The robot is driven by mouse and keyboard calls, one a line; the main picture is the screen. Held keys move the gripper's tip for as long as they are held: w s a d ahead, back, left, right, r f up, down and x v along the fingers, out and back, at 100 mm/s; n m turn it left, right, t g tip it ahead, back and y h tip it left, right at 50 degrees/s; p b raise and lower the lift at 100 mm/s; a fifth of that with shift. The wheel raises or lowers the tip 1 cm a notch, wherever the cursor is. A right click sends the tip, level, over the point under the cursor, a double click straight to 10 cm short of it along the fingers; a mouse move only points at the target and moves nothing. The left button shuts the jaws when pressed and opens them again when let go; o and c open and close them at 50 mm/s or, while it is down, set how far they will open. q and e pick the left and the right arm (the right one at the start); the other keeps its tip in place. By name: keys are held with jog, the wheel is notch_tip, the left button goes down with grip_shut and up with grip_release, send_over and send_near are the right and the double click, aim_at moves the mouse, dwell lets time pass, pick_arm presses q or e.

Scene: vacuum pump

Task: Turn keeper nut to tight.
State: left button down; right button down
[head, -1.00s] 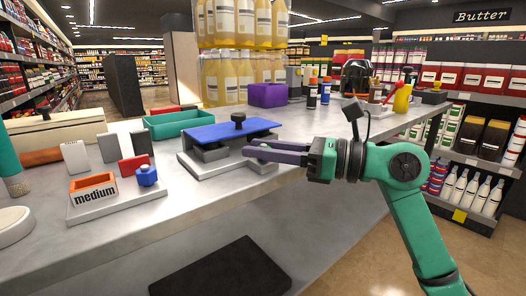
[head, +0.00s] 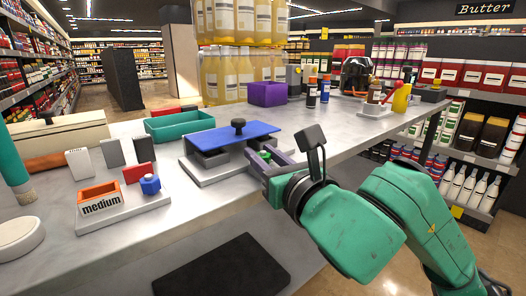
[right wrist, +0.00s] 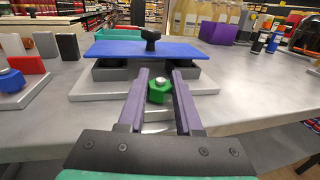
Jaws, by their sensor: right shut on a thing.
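The green hex nut (right wrist: 159,92), which I take for the keeper nut, has a pale metal stud end at its middle. It sits at the front of the grey pump base (right wrist: 90,88), below the front edge of the blue plate (right wrist: 110,49) with a black knob (right wrist: 151,38). My right gripper (right wrist: 160,82) is shut on the nut, one purple-grey finger on each side. In the head view my right gripper (head: 262,158) partly covers the nut (head: 265,155) in front of the blue plate (head: 230,136). My left gripper is not in view.
Left of the pump stand a grey tray (head: 120,220) with an orange "medium" box (head: 100,199) and a blue nut (head: 150,184), and several small blocks. A teal bin (head: 180,127) and purple box (head: 267,94) stand behind.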

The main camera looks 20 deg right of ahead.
jog(key=shift+f+m+h, duration=0.1)
jog(key=shift+m+h, duration=0.2)
jog(key=shift+h, duration=0.2)
jog(key=c, duration=0.6)
grip_release()
